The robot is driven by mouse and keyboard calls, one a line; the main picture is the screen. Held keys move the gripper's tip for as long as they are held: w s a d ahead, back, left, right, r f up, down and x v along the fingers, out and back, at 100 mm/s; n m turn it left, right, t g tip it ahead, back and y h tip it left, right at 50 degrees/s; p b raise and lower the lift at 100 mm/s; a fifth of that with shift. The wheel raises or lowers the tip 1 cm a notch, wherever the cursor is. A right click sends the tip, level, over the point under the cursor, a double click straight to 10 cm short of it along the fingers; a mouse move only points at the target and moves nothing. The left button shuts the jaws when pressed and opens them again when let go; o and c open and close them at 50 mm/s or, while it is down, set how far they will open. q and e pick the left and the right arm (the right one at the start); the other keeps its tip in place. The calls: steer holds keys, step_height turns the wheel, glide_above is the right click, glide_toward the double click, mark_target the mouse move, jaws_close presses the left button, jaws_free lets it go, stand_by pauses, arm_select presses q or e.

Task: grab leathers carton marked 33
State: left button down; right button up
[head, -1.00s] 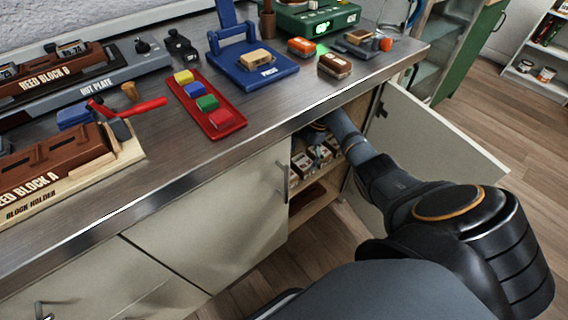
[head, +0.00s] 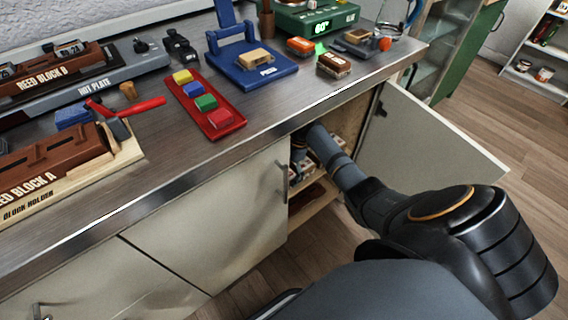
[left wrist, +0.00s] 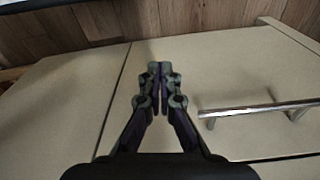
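Several small pale cartons (head: 302,172) sit on a shelf inside the open cabinet under the bench. They are partly hidden by my right arm, and no number on them is readable, so I cannot tell which is marked 33. My right arm reaches through the cabinet opening. Dark parts of my right gripper (head: 298,147) seem to show just above the cartons, in shadow; its fingers and anything between them are not clear. My left gripper (left wrist: 158,72) shows in the left wrist view, fingertips together and empty, in front of closed cabinet fronts.
The open cabinet door (head: 425,138) stands to the right of my right arm. A closed door (head: 215,215) bounds the opening on the left. The bench top above holds a red tray (head: 207,112) of coloured blocks and a blue press (head: 250,68). A bar handle (left wrist: 260,110) is near my left gripper.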

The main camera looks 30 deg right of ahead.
steer(key=c, duration=1.1)
steer(key=shift+o, duration=0.2)
steer(key=shift+r, duration=0.25)
step_height(320, 180, up, 3)
steer(key=shift+w+r+p, duration=0.1)
steer(key=shift+r+p, duration=0.05)
steer(key=shift+p, duration=0.7)
steer(key=s+p, duration=0.1)
steer(key=s, duration=0.2)
steer(key=shift+s+d, duration=0.15)
steer(key=shift+d, duration=0.05)
arm_select(q)
steer(key=s+a+f+p, duration=0.2)
steer(key=s+f, duration=0.1)
steer(key=f, duration=0.6)
steer(key=s+a+f+p, duration=0.2)
steer(key=s+f, duration=0.1)
steer(key=f, duration=0.6)
steer(key=shift+a+y, duration=0.4)
arm_select(e)
steer(key=s+d, duration=0.1)
steer(key=s, duration=1.4)
